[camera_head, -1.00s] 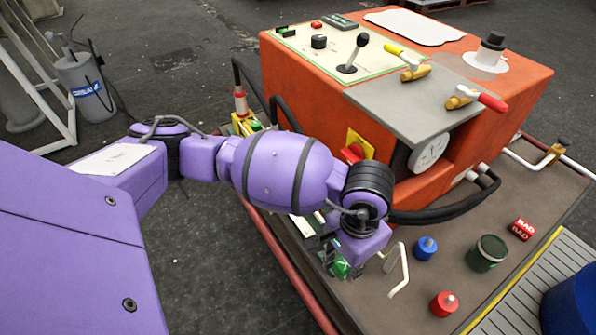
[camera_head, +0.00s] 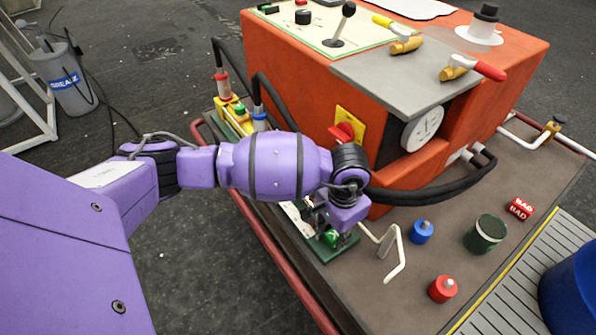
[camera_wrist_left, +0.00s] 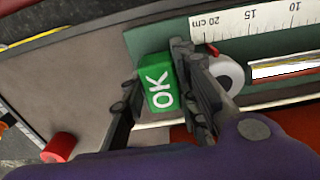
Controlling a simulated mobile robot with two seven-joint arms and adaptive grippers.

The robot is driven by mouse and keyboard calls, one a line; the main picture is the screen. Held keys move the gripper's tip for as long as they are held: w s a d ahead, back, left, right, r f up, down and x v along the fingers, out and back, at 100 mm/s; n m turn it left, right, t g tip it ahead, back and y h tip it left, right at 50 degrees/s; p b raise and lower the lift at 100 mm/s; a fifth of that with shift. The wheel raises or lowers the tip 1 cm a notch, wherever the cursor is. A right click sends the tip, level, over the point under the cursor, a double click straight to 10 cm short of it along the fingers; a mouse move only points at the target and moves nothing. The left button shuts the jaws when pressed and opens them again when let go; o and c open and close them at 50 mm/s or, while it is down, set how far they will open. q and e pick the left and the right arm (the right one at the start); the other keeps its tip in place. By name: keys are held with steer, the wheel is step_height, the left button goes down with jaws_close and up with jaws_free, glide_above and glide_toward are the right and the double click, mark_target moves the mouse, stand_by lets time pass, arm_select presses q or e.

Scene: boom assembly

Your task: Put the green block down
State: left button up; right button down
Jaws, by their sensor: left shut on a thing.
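The green block (camera_wrist_left: 160,85), marked OK, is between the fingers of my left gripper (camera_wrist_left: 152,72) in the left wrist view. The gripper is shut on it. In the head view the green block (camera_head: 331,238) shows partly under my purple left wrist, over the near end of a green board (camera_head: 322,252). The wrist view shows the board (camera_wrist_left: 145,40) behind the block, with a white centimetre scale (camera_wrist_left: 255,25) and a round grey-white part (camera_wrist_left: 228,75) close by. I cannot tell whether the block touches the board. My right gripper is not in view.
A white bent handle (camera_head: 394,262) stands just right of the gripper. Beyond are a blue weight (camera_head: 421,232), a red weight (camera_head: 443,289), a dark green cup (camera_head: 486,236) and a red BAD block (camera_head: 519,209). The orange console (camera_head: 300,95) rises behind.

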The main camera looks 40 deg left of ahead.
arm_select(q)
steer(key=shift+r, duration=0.15)
steer(key=o, duration=0.9)
steer(key=shift+w, duration=0.1)
